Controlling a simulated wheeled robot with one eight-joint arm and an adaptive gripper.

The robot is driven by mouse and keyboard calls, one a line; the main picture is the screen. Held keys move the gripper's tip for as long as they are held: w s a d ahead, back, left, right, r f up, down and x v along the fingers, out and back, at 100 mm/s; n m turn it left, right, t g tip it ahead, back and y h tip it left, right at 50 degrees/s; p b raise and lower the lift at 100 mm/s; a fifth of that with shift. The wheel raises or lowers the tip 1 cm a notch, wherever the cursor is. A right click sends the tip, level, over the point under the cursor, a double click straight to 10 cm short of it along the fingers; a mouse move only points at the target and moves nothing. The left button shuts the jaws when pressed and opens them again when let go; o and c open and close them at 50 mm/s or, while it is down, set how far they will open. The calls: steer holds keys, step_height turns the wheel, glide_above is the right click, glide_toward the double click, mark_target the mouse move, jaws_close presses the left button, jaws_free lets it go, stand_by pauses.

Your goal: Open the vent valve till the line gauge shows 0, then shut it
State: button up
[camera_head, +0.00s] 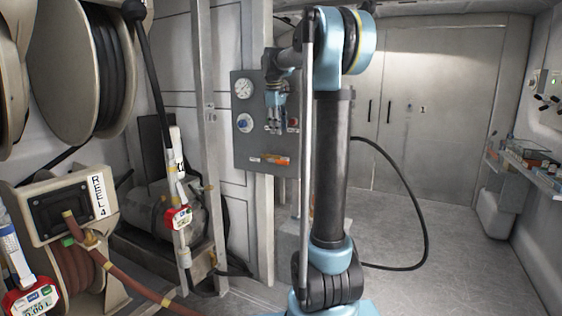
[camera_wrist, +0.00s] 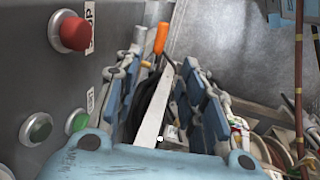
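A grey wall panel (camera_head: 240,153) carries a round white gauge (camera_head: 243,88) at its upper left; its reading is too small to tell. An orange-handled lever valve (camera_head: 268,158), which looks like the vent valve, lies roughly level low on the panel. My gripper (camera_head: 275,128) hangs in front of the panel, above the orange handle in the picture. In the wrist view my gripper (camera_wrist: 160,58) has its two fingers spread with nothing between them. The orange handle (camera_wrist: 161,37) shows beyond the fingertips, apart from them. The valve body is hidden there.
A blue knob (camera_head: 245,123) is left of my gripper. A red button (camera_wrist: 72,33) and green buttons (camera_wrist: 38,128) stick out of the panel close to the left finger. Hose reels (camera_head: 82,70) stand at the left. The floor (camera_head: 400,245) at the right is mostly clear.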

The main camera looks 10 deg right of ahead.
mark_target(278, 162)
steer(key=f, duration=0.5)
steer(key=w+d+f, duration=0.1)
steer(key=f, duration=0.4)
steer(key=w+f, duration=0.1)
steer(key=f, duration=0.4)
steer(key=shift+w+d, duration=0.15)
steer(key=shift+d, duration=0.25)
steer(key=shift+c, duration=0.2)
jaws_close()
